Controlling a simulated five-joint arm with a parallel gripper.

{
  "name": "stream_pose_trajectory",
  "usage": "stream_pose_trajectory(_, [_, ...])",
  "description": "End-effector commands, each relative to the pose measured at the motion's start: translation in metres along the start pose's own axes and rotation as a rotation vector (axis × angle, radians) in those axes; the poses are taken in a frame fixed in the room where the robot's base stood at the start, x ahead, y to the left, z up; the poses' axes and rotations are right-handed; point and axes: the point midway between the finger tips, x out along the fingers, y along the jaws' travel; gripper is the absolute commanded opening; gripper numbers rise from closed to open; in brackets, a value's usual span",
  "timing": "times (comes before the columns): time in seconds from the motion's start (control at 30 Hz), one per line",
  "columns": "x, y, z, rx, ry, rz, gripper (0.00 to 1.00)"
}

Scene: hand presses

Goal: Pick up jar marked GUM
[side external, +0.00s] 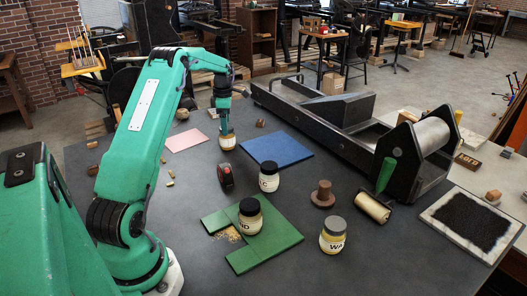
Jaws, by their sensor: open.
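Several small jars stand on the dark table. My gripper (224,125) points down at the far jar (228,143), with its fingers open at the top of that jar. I cannot tell whether they touch it. The far jar's label is too small to read. A dark-lidded jar (268,184) near the blue mat shows a letter like C. Another dark-lidded jar (250,225) on the green mat shows letters like ND. A grey-lidded jar (333,244) at the front shows WA. I cannot read GUM on any jar.
A blue mat (277,149), pink mat (186,140) and green mat (272,244) lie on the table. A red-and-black tape-measure-like object (225,177) sits just in front of the far jar. A brown hat-shaped piece (323,195), a roller (374,207) and a large press (345,125) stand to the right.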

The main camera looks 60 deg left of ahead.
Motion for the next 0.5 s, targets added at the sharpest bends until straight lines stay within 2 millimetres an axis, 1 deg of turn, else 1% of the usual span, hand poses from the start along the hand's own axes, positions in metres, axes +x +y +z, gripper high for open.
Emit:
stream_pose_trajectory(0.17, [0.002,0.000,0.000,0.000,0.000,0.000,0.81])
stream_pose_trajectory(0.27, [0.008,0.000,0.000,0.001,0.000,0.000,0.81])
stream_pose_trajectory(0.5, [0.036,0.000,-0.002,0.001,0.000,-0.002,0.81])
